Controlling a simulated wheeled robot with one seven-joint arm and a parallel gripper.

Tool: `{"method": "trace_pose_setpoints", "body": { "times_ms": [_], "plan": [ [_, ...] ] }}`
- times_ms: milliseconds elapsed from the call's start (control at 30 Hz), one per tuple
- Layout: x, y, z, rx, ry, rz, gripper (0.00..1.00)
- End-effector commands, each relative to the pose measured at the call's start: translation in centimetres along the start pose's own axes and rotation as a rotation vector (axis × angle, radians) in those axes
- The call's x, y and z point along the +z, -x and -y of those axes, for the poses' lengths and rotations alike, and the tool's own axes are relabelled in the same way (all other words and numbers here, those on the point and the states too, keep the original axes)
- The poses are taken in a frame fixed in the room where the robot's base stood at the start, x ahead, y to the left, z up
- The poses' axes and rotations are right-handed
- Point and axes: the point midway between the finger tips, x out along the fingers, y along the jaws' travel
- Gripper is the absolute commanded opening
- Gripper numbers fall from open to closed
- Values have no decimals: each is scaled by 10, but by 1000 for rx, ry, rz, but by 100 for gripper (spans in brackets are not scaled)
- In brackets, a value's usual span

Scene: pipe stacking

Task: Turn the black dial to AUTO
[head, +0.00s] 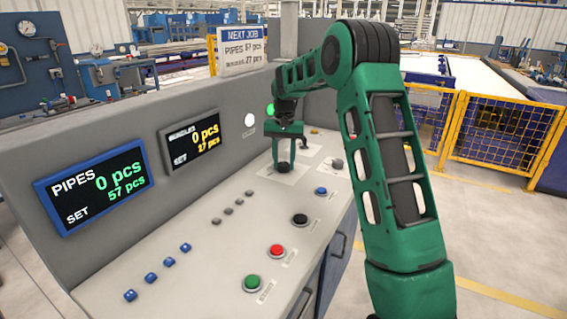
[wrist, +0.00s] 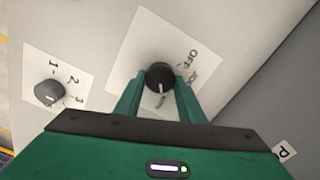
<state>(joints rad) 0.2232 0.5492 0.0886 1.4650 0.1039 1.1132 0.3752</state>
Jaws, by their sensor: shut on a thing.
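The black dial (wrist: 160,76) sits on a white label plate (wrist: 128,62) on the console. OFF and JOG are readable on the plate, to the right of the dial; another marking below it is too small and partly hidden to read. The dial's white pointer line points down in the wrist view, towards that marking. My gripper (wrist: 158,84) is shut on the dial, one finger on each side. In the head view my gripper (head: 285,151) reaches down onto the dial (head: 284,167) from above.
A dark knob (wrist: 48,93) marked 1, 2, 3 stands left of the dial in the wrist view. Green (head: 253,283), red (head: 277,251), black (head: 300,219) and blue (head: 321,191) buttons line the console's front. The PIPES display (head: 97,186) is on the upright panel.

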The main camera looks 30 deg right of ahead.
Motion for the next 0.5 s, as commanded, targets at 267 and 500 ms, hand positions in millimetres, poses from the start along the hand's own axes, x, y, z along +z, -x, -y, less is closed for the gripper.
{"method": "trace_pose_setpoints", "body": {
  "times_ms": [267, 500],
  "plan": [
    [0, 1, 4, -4, -95, -3, 13],
    [1, 1, 5, -4, -118, -1, 13]
  ]
}}
